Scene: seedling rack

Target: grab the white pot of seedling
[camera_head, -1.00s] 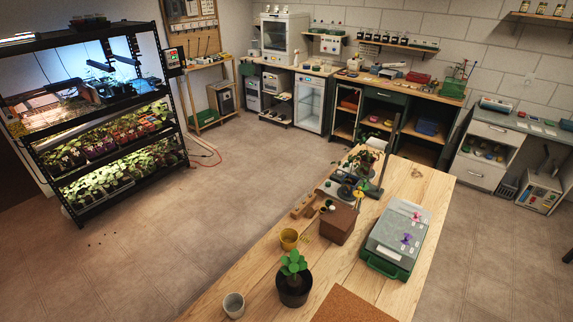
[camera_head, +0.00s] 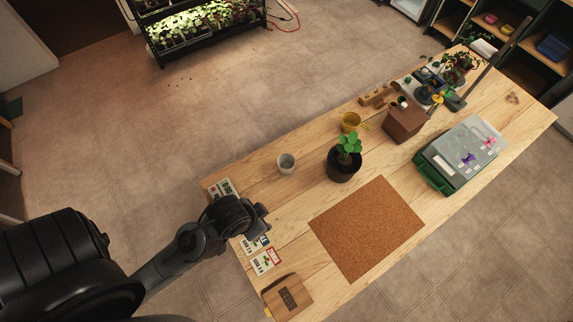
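A black pot with a green leafy seedling (camera_head: 345,162) stands upright on the wooden table. A small whitish-grey pot (camera_head: 286,164) stands to its left; I see no plant in it. No white pot holding a seedling can be made out. Seedlings in pots (camera_head: 205,25) fill a lit rack shelf at the top, too small to tell apart. My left gripper (camera_head: 262,217) is over the table's left end, apart from the pots; its fingers are not clear. My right gripper is not in view.
A cork mat (camera_head: 367,228) lies in front of the black pot. Cards (camera_head: 262,261) and a wooden block (camera_head: 287,297) lie by my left arm. Floor is open between table and rack (camera_head: 165,62).

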